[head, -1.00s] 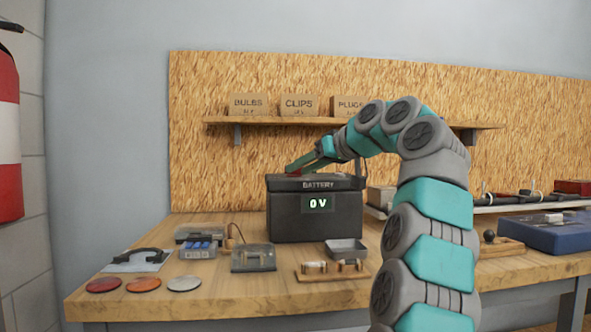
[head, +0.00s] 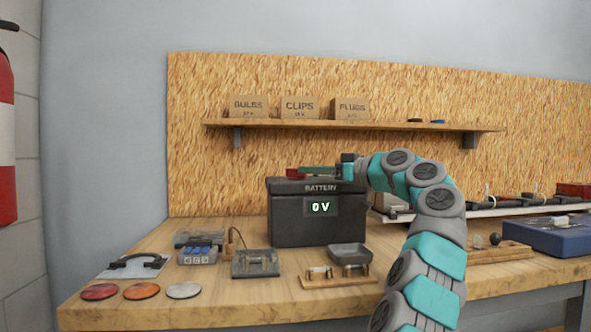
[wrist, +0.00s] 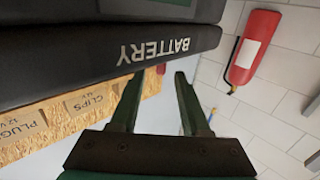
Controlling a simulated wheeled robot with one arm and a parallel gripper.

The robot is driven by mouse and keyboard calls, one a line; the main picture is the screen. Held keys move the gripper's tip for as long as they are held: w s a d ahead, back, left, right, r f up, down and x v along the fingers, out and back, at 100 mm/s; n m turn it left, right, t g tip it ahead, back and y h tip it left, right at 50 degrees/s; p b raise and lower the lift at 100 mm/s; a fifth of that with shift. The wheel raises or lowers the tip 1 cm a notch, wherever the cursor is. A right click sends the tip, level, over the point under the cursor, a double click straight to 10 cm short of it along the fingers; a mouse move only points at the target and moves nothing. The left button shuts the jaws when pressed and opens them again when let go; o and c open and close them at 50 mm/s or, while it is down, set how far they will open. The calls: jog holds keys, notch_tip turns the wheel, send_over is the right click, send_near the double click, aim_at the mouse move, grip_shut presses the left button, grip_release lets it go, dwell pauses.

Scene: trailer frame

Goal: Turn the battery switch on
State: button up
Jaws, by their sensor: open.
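The black battery box (head: 290,232) stands at the back of the bench, and its lit display (head: 320,207) reads "0 V". A small red part (head: 293,173) shows at the left of its top; whether it is the switch is unclear. My gripper (head: 304,171) lies nearly level along the top of the battery, pointing left, with its tips close to the red part. In the wrist view my gripper (wrist: 160,80) is open, its fingers below the lid edge marked BATTERY (wrist: 150,50). A small red piece (wrist: 161,69) shows between the fingers; I cannot tell any contact.
A shelf (head: 350,125) with cardboard boxes hangs above the battery. In front lie a metal tray (head: 348,254), a wooden fuse block (head: 335,278), small grey cases and coloured discs (head: 141,291). A blue box (head: 550,235) is at right. A fire extinguisher (wrist: 253,48) hangs at the side.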

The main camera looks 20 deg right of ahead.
aim_at(287, 169)
jog(key=p+x, duration=0.1)
jog(key=x, duration=0.4)
jog(key=shift+w+a, duration=0.2)
jog(key=shift+w, duration=0.1)
grip_shut()
dwell(0.3)
